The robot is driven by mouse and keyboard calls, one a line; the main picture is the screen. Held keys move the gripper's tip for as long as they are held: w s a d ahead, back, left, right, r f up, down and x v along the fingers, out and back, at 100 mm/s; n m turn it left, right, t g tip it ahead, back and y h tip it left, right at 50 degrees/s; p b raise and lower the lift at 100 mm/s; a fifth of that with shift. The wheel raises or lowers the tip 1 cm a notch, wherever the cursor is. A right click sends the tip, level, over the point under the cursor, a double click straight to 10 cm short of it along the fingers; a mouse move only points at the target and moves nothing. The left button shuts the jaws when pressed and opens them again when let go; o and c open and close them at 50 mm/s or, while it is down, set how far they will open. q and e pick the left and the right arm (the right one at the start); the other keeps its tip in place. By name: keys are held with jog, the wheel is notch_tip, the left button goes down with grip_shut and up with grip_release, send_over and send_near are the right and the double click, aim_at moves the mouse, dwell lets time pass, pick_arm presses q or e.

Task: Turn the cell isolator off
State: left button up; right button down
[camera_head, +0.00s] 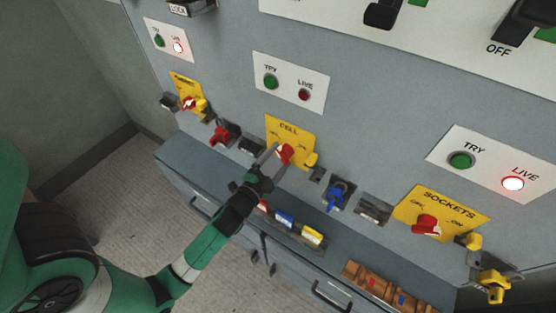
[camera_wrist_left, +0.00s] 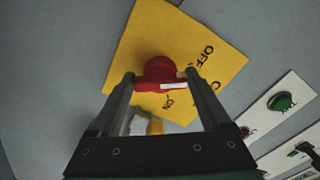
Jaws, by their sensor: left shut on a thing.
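The cell isolator is a red rotary knob (camera_head: 286,152) on a yellow plate (camera_head: 302,144) marked CELL, in the middle of the panel. My left gripper (camera_head: 277,156) reaches it from below and is shut on the knob. In the left wrist view the two fingers (camera_wrist_left: 160,82) sit on either side of the red knob (camera_wrist_left: 157,69). The LIVE lamp (camera_head: 304,95) above the cell isolator looks dark. My right gripper is not in view.
The sockets isolator (camera_head: 426,226) stands to the right, its LIVE lamp (camera_head: 513,184) lit. Another isolator (camera_head: 190,104) stands left, near a lit lamp (camera_head: 178,47). A red padlock (camera_head: 221,135) and a blue padlock (camera_head: 337,196) flank the cell isolator. Coloured items (camera_head: 285,219) lie below.

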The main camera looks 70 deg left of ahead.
pick_arm(q)
jog(key=shift+n+b, duration=0.35)
jog(key=shift+n, duration=0.75)
jog(key=o, duration=1.2)
jog(key=b+v, duration=0.4)
jog(key=v, duration=0.7)
jog(key=shift+s, duration=0.25)
jog(key=shift+d, duration=0.15)
